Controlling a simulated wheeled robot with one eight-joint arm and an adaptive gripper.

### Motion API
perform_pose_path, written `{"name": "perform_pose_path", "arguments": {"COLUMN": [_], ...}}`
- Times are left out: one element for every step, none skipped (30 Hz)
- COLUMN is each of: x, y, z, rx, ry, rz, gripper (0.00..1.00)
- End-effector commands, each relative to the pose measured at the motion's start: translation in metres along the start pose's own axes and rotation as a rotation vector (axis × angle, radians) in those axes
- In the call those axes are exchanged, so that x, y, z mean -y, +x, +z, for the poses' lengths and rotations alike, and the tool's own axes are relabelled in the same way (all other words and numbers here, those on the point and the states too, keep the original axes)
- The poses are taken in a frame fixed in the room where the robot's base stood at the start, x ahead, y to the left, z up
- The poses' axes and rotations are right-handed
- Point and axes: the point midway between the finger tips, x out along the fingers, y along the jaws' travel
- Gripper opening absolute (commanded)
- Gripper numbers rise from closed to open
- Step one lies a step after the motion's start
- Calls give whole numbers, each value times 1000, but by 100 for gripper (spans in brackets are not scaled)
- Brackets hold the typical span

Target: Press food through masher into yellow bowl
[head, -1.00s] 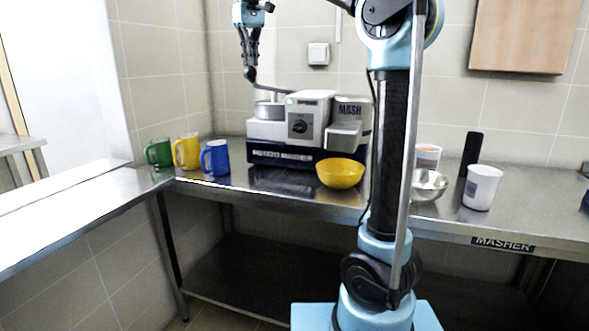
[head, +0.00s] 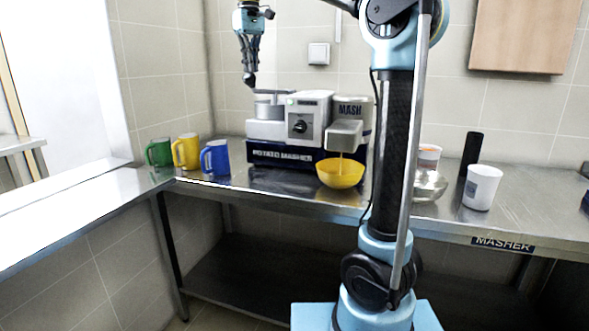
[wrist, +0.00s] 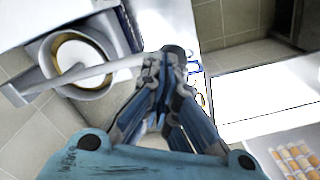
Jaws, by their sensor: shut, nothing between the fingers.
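The potato masher machine (head: 282,154) stands on the steel counter, with a round hopper (head: 268,104) at its left and a spout (head: 344,136) at its right. The yellow bowl (head: 340,174) sits under the spout, and a thin yellow stream runs down into it. My gripper (head: 249,82) is shut, pointing down above the hopper's left side. In the wrist view, a pale lever (wrist: 95,74) crosses the hopper (wrist: 83,60), where a yellowish rim shows inside. The lever's end lies by my shut fingertips (wrist: 172,52); I cannot tell whether they touch.
Green (head: 158,152), yellow (head: 186,151) and blue (head: 215,157) mugs stand left of the masher. A metal bowl (head: 428,186), a white cup (head: 481,187) and a black cylinder (head: 470,153) stand at the right.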

Motion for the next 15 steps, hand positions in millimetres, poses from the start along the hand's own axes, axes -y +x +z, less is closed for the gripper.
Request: {"name": "perform_pose_path", "arguments": {"x": [0,0,0,0,0,0,0,0,0,0,0,0,0,0,0], "y": [0,0,0,0,0,0,1,1,1,2,2,3,3,4,4], "z": [0,0,0,0,0,0,0,0,0,0,0,0,0,0,0], "rx": [0,0,0,0,0,0,0,0,0,0,0,0,0,0,0], "ry": [0,0,0,0,0,0,0,0,0,0,0,0,0,0,0], "rz": [1,1,1,1,1,1,1,1,1,1,1,1,1,1,1], "gripper": [0,0,0,0,0,0,0,0,0,0,0,0,0,0,0]}}
